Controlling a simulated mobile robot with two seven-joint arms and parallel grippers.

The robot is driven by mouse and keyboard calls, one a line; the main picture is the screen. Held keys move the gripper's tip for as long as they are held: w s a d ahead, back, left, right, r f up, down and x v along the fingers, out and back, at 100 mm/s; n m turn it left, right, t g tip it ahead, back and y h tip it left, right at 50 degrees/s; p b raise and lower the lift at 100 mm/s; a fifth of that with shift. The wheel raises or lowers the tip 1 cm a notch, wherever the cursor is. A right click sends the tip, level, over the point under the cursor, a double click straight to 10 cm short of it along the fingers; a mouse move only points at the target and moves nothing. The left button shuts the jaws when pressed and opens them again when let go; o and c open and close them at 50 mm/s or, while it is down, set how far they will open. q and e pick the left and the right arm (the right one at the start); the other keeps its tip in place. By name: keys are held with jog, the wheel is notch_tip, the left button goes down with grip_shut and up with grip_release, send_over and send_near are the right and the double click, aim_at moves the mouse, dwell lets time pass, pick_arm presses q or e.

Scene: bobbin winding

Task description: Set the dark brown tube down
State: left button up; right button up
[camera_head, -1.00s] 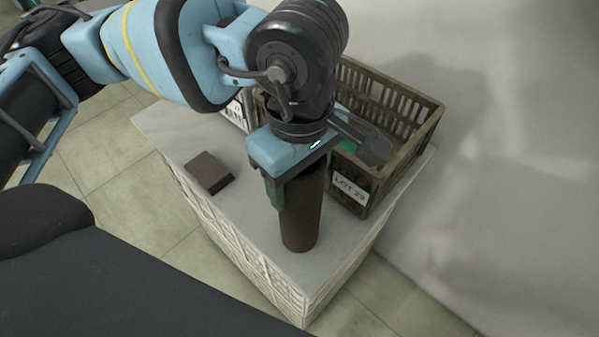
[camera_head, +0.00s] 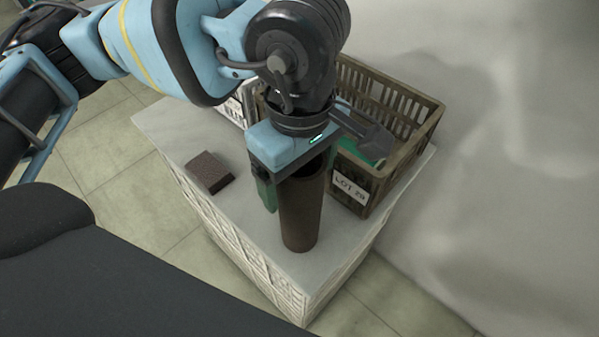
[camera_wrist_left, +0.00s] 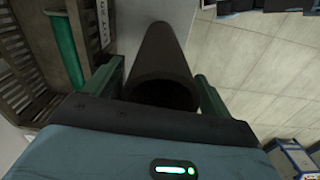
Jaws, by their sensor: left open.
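The dark brown tube (camera_head: 301,216) stands upright on the pale top of the white crate stack (camera_head: 250,235), near its front corner. In the left wrist view the tube (camera_wrist_left: 162,55) shows its dark open end between my fingers. My left gripper (camera_head: 285,190) is open around the tube's upper part, with a green finger on the tube's left side. In the left wrist view my left gripper (camera_wrist_left: 160,88) has gaps between its green fingers and the tube. My right gripper is not in view.
A brown slatted crate (camera_head: 428,125) labelled LOT 29 stands right behind the tube, with something green inside. A dark brown block (camera_head: 210,172) lies on the surface at left. A pale wall (camera_head: 500,170) rises at right. The front left of the surface is clear.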

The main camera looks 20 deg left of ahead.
pick_arm(q)
notch_tip(320, 180, up, 11)
jog(key=shift+r, duration=0.15)
